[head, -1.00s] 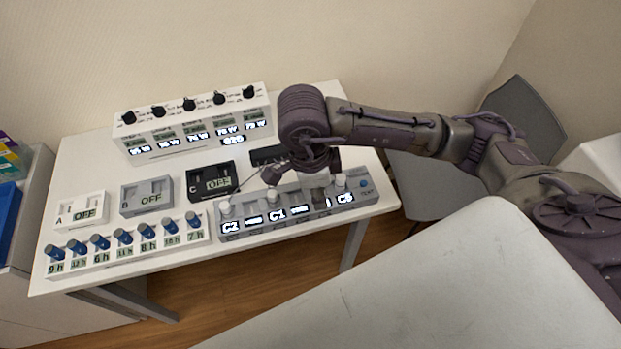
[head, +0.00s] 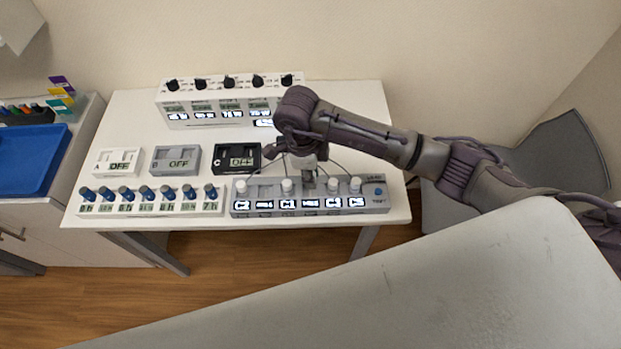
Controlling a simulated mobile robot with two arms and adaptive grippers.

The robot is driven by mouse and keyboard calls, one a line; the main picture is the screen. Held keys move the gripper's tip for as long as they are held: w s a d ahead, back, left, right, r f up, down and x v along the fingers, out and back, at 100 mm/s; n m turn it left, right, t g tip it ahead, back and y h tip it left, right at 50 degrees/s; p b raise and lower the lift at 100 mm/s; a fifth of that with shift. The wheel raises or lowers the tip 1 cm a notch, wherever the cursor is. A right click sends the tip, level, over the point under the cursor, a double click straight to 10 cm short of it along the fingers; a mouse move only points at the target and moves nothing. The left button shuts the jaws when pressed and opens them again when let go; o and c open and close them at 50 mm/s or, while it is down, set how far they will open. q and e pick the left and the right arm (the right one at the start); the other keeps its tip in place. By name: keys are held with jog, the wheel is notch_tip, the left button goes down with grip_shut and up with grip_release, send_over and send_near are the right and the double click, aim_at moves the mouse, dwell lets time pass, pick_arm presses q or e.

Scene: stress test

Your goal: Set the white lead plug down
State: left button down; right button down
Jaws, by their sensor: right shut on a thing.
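My right gripper (head: 308,168) is over the grey panel (head: 262,206), near the gap between its middle plugs. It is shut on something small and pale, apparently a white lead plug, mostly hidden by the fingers. I cannot tell whether it touches the panel. White plugs stand upright in the panel: one at the left end (head: 240,187), one in the middle (head: 287,186) and two at the right (head: 333,186) (head: 355,184). The lit displays below seem to read C2, dashes, C1, dashes, C3, C5. Thin dark leads run behind the panel. My left gripper is out of view.
Boxes A (head: 118,162), B (head: 175,161) and C (head: 237,158) read OFF. A white dial unit (head: 215,105) stands behind. Bare white table (head: 125,120) shows at back left.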

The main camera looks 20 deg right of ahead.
jog(key=shift+w+f, duration=0.15)
notch_tip(320, 180, down, 3)
jog(key=shift+f+p, duration=0.15)
jog(key=shift+p, duration=0.6)
jog(key=shift+f, duration=0.25)
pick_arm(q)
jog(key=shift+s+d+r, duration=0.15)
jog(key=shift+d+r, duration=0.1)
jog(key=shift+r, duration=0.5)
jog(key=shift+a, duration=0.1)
pick_arm(e)
jog(key=shift+f, duration=0.1)
jog(key=shift+f, duration=0.15)
jog(key=c, duration=1)
grip_release()
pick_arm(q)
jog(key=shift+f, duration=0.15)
pick_arm(e)
jog(key=shift+o, duration=0.2)
jog(key=shift+r, duration=0.2)
